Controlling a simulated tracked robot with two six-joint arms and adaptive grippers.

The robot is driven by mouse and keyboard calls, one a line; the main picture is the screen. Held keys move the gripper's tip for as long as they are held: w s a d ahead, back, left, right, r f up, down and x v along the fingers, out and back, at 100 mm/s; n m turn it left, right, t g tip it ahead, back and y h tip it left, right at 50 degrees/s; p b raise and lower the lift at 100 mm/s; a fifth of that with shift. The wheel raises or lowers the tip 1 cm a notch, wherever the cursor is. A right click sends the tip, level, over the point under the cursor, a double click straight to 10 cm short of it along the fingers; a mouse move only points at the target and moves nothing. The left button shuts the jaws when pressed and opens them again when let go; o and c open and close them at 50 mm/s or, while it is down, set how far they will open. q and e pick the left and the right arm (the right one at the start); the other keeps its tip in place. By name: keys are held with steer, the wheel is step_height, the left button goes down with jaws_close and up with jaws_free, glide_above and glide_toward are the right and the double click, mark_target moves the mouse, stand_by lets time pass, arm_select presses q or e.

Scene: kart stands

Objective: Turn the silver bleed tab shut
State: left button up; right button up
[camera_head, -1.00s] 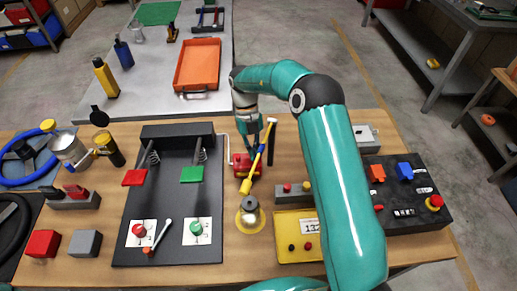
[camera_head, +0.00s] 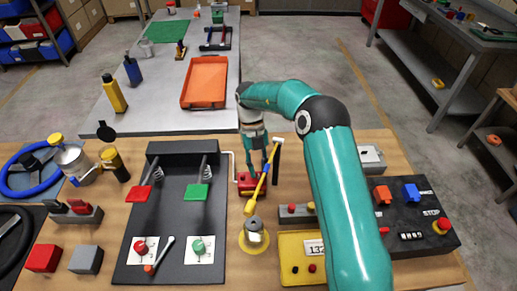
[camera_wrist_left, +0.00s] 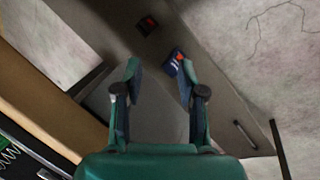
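I cannot make out the silver bleed tab at this size. A red pump-like body (camera_head: 245,186) stands on the wooden bench, with a yellow lever (camera_head: 261,184) slanting up beside it to a white end. My right gripper (camera_head: 257,170) points down at the red body, close beside the lever. Its fingers hide part of the red body, and I cannot tell whether they are open or touch anything. In front stands a silver cylinder (camera_head: 254,226) on a yellow round base. My left gripper (camera_wrist_left: 158,68) shows only in the left wrist view, open and empty, with its fingertips well apart.
A black pedal board (camera_head: 173,262) with red and green pedals is left of the red body. An orange tray (camera_head: 204,82) lies on the grey table (camera_head: 158,105) behind.

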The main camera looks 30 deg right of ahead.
steer(key=v, duration=1.1)
steer(key=shift+w+d, duration=0.1)
